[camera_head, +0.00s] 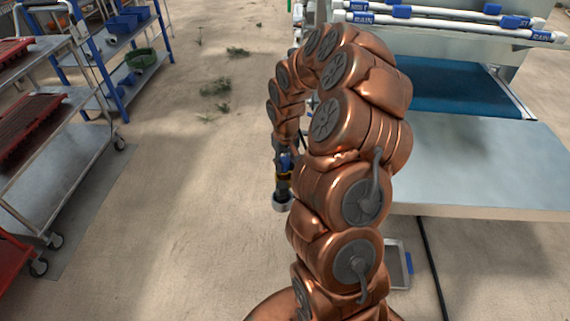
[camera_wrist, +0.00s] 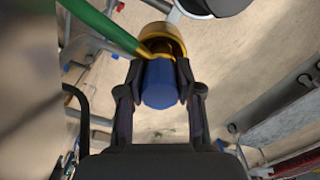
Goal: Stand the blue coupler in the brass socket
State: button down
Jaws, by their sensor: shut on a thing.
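The blue coupler (camera_wrist: 160,84) is between the fingers of my gripper (camera_wrist: 158,88) in the wrist view, and the gripper is shut on it. The brass socket (camera_wrist: 178,42) shows just past the coupler as a yellow, open ring. The coupler overlaps the ring's near edge in the picture. I cannot tell whether its end is inside the socket, touching it or apart. In the head view my gripper is small and partly unclear at the end of my copper arm, with a blue part (camera_head: 285,161) and a yellow band (camera_head: 283,176) there.
A green bar (camera_wrist: 104,26) runs to the brass ring. A grey-white round piece (camera_head: 281,204) shows below the yellow band. A metal table (camera_head: 480,165) stands right, a trolley with red trays (camera_head: 45,185) left, and a blue-framed shelf (camera_head: 118,75) behind. Floor between is mostly clear.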

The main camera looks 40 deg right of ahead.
jog(key=shift+f+b, duration=0.3)
jog(key=shift+f, duration=0.3)
jog(key=c, duration=1.1)
grip_release()
jog(key=shift+o, duration=0.2)
jog(key=shift+r+p, duration=1.2)
jog(key=shift+r, duration=4.35)
